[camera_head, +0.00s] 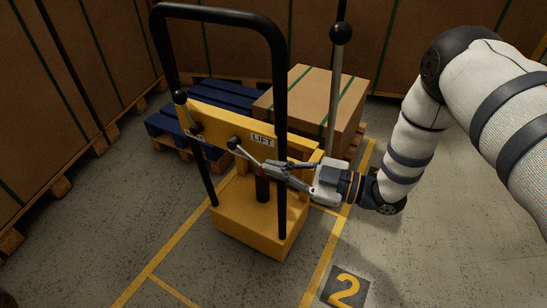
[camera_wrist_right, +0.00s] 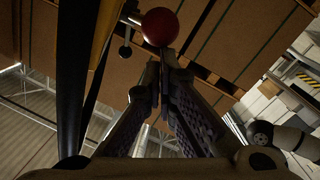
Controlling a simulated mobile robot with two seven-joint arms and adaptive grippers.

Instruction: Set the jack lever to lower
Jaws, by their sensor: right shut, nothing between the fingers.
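The yellow pallet jack (camera_head: 250,215) stands in the middle with a black handle frame. Its upper panel bears a LIFT label (camera_head: 262,141). A short lever with a dark knob (camera_head: 233,143) sits just left of the label, and another black-knobbed lever (camera_head: 181,98) is at the panel's left end. My right gripper (camera_head: 262,168) is shut and empty, in front of the panel just below the label, close to the nearer lever. In the wrist view a red ball knob (camera_wrist_right: 160,27) is just beyond its fingertips (camera_wrist_right: 158,68); contact cannot be told. My left gripper is out of view.
A tall rod with a black ball (camera_head: 340,32) rises right of the panel. Behind are a brown carton (camera_head: 312,95) and a blue pallet (camera_head: 225,92). Large crates line the back. Yellow floor lines and a "2" marker (camera_head: 345,288) lie on clear floor.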

